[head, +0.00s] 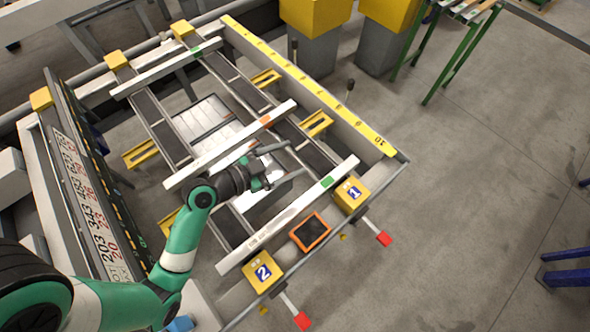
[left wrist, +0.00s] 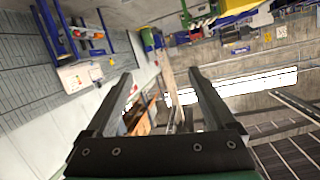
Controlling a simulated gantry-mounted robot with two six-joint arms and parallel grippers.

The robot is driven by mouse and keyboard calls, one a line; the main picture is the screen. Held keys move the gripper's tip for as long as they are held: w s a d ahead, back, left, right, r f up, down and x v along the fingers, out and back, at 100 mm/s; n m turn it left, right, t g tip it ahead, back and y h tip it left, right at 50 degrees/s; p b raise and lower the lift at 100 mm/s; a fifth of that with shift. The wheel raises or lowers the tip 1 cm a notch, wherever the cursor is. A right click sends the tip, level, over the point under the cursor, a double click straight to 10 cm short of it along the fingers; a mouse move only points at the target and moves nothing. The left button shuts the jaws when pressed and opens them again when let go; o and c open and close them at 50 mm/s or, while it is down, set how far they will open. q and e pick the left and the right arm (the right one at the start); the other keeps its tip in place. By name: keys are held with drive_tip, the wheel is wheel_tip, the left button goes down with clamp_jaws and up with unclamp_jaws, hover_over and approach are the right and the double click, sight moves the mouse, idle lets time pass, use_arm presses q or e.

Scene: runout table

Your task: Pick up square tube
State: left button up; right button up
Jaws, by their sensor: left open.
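Three long pale bars that look like square tubes lie across the runout table in the head view. The far one (head: 165,68) has a green mark, the middle one (head: 205,163) an orange mark, and the near one (head: 290,217) a green mark. I cannot tell which one the task means. My left gripper (head: 296,159) is open and empty above the gap between the middle and near bars. In the left wrist view its fingers (left wrist: 160,73) are spread, with a pale bar (left wrist: 235,86) beyond the right finger. My right gripper is not in view.
The table has dark slats (head: 155,120) and a yellow scale rail (head: 310,88) along its far right side. Yellow blocks marked 1 (head: 352,194) and 2 (head: 262,272) stand at the near edge, with an orange-framed panel (head: 310,232) between them. The floor at right is mostly clear.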

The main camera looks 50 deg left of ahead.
use_arm(q)
drive_tip(key=s+d+f+g+b, duration=0.1)
drive_tip(key=s+f+b, duration=0.3)
drive_tip(key=f, duration=0.8)
drive_tip(key=n+g, duration=0.1)
drive_tip(key=n, duration=0.1)
approach(294, 209)
drive_tip(key=shift+w+a+f+h+b, duration=0.15)
drive_tip(key=shift+a+f+h+b, duration=0.1)
drive_tip(key=shift+h+b, duration=0.2)
drive_tip(key=shift+r, duration=0.1)
drive_tip(key=shift+w, duration=0.25)
drive_tip(key=shift+x, duration=3.55)
drive_tip(key=shift+s, duration=0.1)
clamp_jaws()
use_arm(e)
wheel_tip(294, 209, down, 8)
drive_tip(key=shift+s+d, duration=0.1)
